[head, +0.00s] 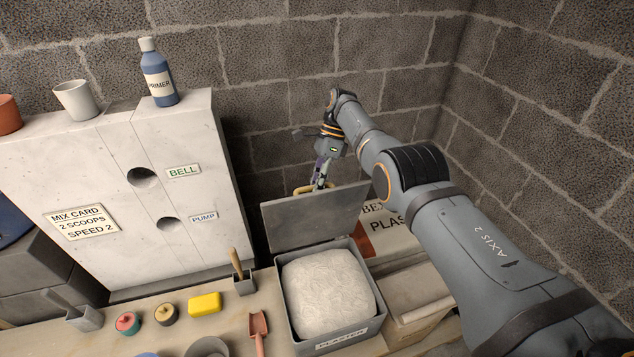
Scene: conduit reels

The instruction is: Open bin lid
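The grey bin (292,323) labelled PLASTER stands on the bench, full of white powder. Its grey lid (312,220) stands raised at the bin's back edge, and the powder is uncovered. A yellow handle (303,189) shows at the lid's top edge. My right gripper (320,184) reaches down from behind and above the lid, its fingers close together at the handle. It looks shut on the handle, though the lid's edge partly hides the contact. My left gripper is out of view.
A bag (402,238) stands behind and right of the bin. A pale cabinet (100,170) with a bottle (158,75) on top rises at left. Block walls close the back and right.

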